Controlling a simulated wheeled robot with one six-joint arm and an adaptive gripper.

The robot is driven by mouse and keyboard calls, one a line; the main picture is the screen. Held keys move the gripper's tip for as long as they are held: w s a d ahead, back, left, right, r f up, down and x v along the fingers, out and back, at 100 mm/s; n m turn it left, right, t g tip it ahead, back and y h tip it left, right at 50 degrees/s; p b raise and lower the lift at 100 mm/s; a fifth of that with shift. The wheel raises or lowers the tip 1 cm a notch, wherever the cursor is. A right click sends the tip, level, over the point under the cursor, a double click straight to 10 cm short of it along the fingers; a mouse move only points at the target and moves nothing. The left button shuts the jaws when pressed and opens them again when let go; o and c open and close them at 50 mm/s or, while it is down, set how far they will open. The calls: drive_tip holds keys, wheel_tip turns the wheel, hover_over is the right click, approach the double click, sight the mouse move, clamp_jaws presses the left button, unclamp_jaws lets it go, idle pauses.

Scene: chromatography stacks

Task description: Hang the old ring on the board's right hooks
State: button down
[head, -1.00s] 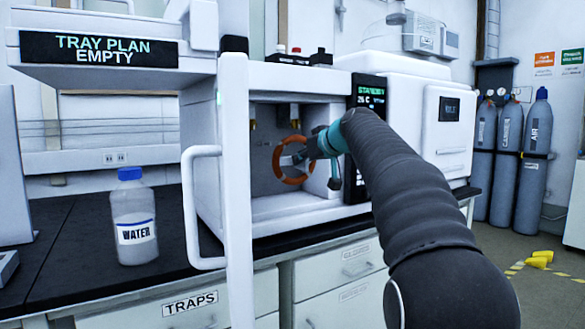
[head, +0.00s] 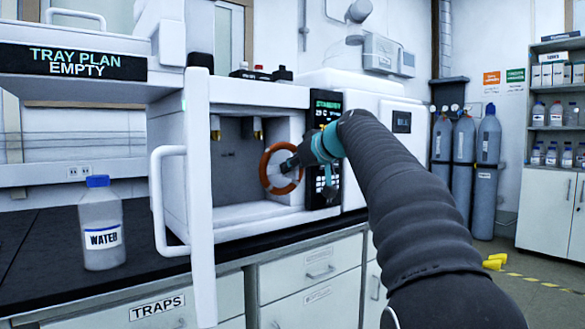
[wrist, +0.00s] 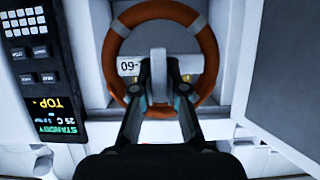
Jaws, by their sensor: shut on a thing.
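The old ring is an orange-brown ring (head: 266,172) with pale bands, held upright in front of the open oven compartment. In the wrist view the ring (wrist: 207,50) surrounds a grey tab (wrist: 158,62) with a white label reading "09-". My gripper (wrist: 159,88) is shut on this tab at the ring's middle; in the head view the gripper (head: 290,164) is partly hidden by the wrist. I see no hook board in either view.
The oven (head: 178,170) stands on the black bench with its door (head: 200,190) swung open at the left. A water bottle (head: 102,225) stands left of the door. Gas cylinders (head: 463,170) and a shelf (head: 553,120) are at the right.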

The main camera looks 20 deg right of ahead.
sight(298, 170)
drive_tip(key=shift+r, duration=0.35)
drive_tip(key=shift+s+d, duration=0.1)
drive_tip(key=shift+s+d+f+b, duration=0.1)
drive_tip(key=shift+s+d+b, duration=0.2)
drive_tip(key=shift+s, duration=0.25)
drive_tip(key=shift+s+d+b, duration=0.25)
drive_tip(key=shift+s+b, duration=0.1)
drive_tip(key=shift+s, duration=0.35)
drive_tip(key=shift+s+d+b, duration=0.3)
drive_tip(key=shift+s+b, duration=0.05)
drive_tip(key=shift+s, duration=0.35)
drive_tip(key=shift+s+d+b, duration=0.25)
drive_tip(key=shift+s+b, duration=0.1)
drive_tip(key=shift+s, duration=0.35)
drive_tip(key=s+d+b, duration=0.1)
drive_tip(key=s+d, duration=0.2)
drive_tip(key=s, duration=0.5)
drive_tip(key=s+d+b, duration=0.2)
drive_tip(key=s+d, duration=0.1)
drive_tip(key=s, duration=0.4)
drive_tip(key=shift+s+d, duration=0.3)
drive_tip(key=shift+s, duration=0.05)
drive_tip(key=shift+w, duration=0.1)
